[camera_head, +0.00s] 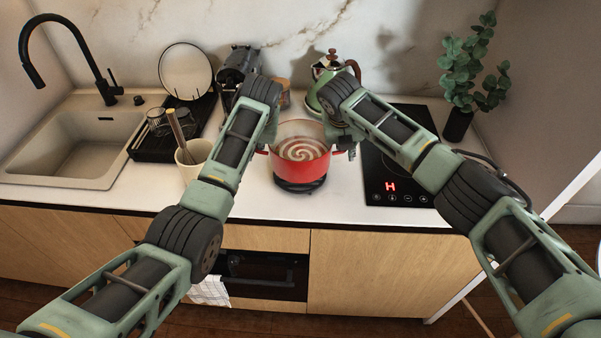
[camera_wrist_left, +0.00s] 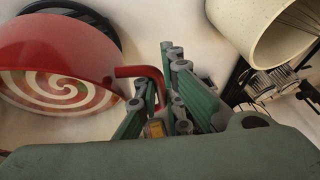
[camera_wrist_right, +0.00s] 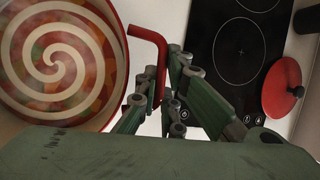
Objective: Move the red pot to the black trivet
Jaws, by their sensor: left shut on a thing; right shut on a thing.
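The red pot (camera_head: 300,160) is upright, with a swirl-patterned soup inside. The black trivet (camera_head: 300,186) shows under the pot's front edge in the head view, and its dark ring (camera_wrist_left: 108,24) shows past the pot in the left wrist view. I cannot tell whether the pot touches it. My left gripper (camera_wrist_left: 168,85) is shut on the pot's left handle (camera_wrist_left: 150,73). My right gripper (camera_wrist_right: 163,85) is shut on the right handle (camera_wrist_right: 150,35). In the head view, my arms partly cover both grippers.
A black cooktop (camera_head: 395,180) lies right of the pot, with a red lid (camera_wrist_right: 283,88) beside it. A cream utensil crock (camera_head: 190,160) stands to the left, near the dish rack and sink (camera_head: 75,145). A green kettle (camera_head: 322,80) stands behind.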

